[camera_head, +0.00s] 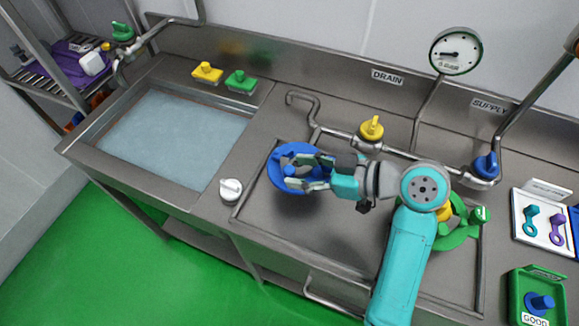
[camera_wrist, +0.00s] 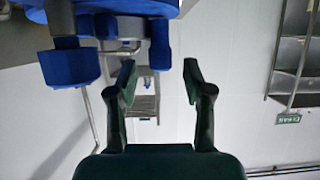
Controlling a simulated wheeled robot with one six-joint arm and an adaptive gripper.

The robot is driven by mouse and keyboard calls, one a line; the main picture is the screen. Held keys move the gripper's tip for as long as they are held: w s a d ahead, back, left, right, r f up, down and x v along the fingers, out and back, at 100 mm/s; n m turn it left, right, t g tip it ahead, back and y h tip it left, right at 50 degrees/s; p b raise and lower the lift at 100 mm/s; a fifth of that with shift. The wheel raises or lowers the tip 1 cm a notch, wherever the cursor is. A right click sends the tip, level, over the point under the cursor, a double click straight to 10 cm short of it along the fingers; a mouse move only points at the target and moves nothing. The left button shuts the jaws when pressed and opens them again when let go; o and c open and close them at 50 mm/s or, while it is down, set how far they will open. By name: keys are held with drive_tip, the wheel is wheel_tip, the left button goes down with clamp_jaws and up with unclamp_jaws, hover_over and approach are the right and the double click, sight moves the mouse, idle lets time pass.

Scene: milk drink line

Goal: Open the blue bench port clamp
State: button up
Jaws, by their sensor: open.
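The blue bench port clamp (camera_head: 284,153) is a blue ring on the steel bench, left of the arm in the head view. My gripper (camera_head: 300,173) is at its right side, with its fingers reaching over the ring and hiding part of it. In the wrist view the blue clamp (camera_wrist: 115,7) fills the upper left, with a faceted blue knob (camera_wrist: 68,66) and a blue lug (camera_wrist: 160,45). My gripper (camera_wrist: 159,72) is open there, its fingertips apart. The lug's lower end lies in line with the gap between them; I cannot tell whether they touch it.
A green clamp (camera_head: 462,238) sits behind my arm at the right. A yellow valve (camera_head: 371,129) and a blue valve (camera_head: 486,164) sit on the back pipe. A white knob (camera_head: 230,189) stands left of the clamp, beside the water basin (camera_head: 170,135). Bench in front is clear.

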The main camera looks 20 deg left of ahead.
sight(289, 168)
drive_tip(key=shift+x, duration=1.6)
clamp_jaws()
